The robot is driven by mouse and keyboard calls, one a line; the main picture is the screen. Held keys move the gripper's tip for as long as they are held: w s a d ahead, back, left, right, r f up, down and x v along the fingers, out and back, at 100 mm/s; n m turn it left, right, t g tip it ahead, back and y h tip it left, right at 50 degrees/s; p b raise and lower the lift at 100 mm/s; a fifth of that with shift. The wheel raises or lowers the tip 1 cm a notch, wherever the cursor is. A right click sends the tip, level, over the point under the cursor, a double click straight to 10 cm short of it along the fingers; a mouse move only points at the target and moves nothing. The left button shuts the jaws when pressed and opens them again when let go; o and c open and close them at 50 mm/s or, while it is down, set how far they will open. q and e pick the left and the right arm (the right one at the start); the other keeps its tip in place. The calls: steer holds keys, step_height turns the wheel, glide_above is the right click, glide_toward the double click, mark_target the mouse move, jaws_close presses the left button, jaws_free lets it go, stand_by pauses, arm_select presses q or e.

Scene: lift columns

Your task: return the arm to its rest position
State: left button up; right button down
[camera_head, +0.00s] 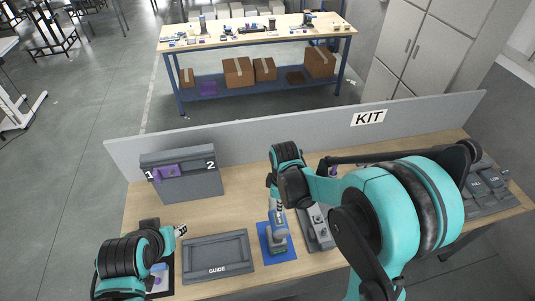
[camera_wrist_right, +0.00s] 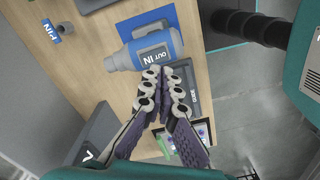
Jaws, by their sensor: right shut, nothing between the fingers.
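My right arm reaches in from the right in the head view, bent at the elbow over the workbench (camera_head: 200,202). The tool (camera_wrist_right: 122,58), marked OUT and IN, lies just beyond the fingertips there. My left gripper (camera_head: 181,231) is at the front left, beside the guide tray; its finger opening is too small to make out.
A grey GUIDE tray (camera_head: 216,269) lies left of the mat. A low KIT panel (camera_head: 290,141) closes the back.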

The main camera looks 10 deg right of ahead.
steer(key=s+d+f+m+t+b, duration=0.2)
steer(key=s+f+m+b, duration=0.3)
steer(key=b, duration=1)
steer(key=s+d+f+m+t+b, duration=0.2)
steer(key=s+f+m+t+b, duration=0.3)
steer(key=f+b, duration=0.7)
steer(key=m+b, duration=0.2)
steer(key=b, duration=0.2)
steer(key=shift+s+d, duration=0.15)
steer(key=shift+d, duration=0.2)
